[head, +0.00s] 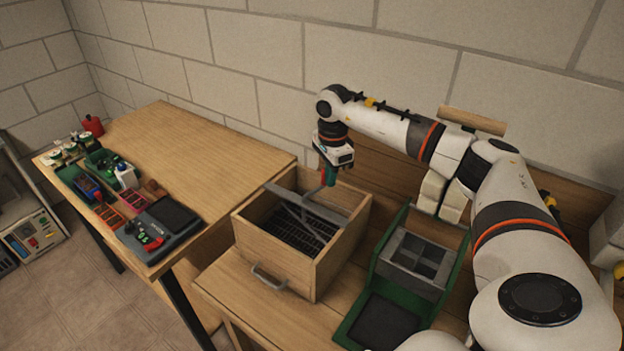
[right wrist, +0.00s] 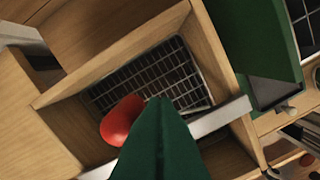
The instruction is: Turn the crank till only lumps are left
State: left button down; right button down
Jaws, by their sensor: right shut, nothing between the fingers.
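A wooden box (head: 279,263) with an open top stands on the bench, and a dark wire grid (head: 300,232) shows inside it. Grey metal bars (head: 320,209) cross over the grid. My right gripper (head: 329,181) points down over the box's back part. In the right wrist view its green fingers (right wrist: 158,102) are shut with nothing between them. A red crank knob (right wrist: 122,120) shows just beside the fingers; I cannot tell whether they touch it. The grid (right wrist: 155,75) also shows there, and I make out no clear lumps on it. My left gripper is out of view.
Right of the box stands a green holder with a grey divided tray (head: 413,262). A wooden table (head: 190,140) at left carries small tools and a dark device (head: 160,228); its back part is clear. A block wall closes the back.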

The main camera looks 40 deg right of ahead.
notch_tip(320, 180, up, 7)
jog(key=p, duration=0.4)
jog(key=shift+f, duration=0.2)
jog(key=shift+a, duration=0.1)
dwell(0.5)
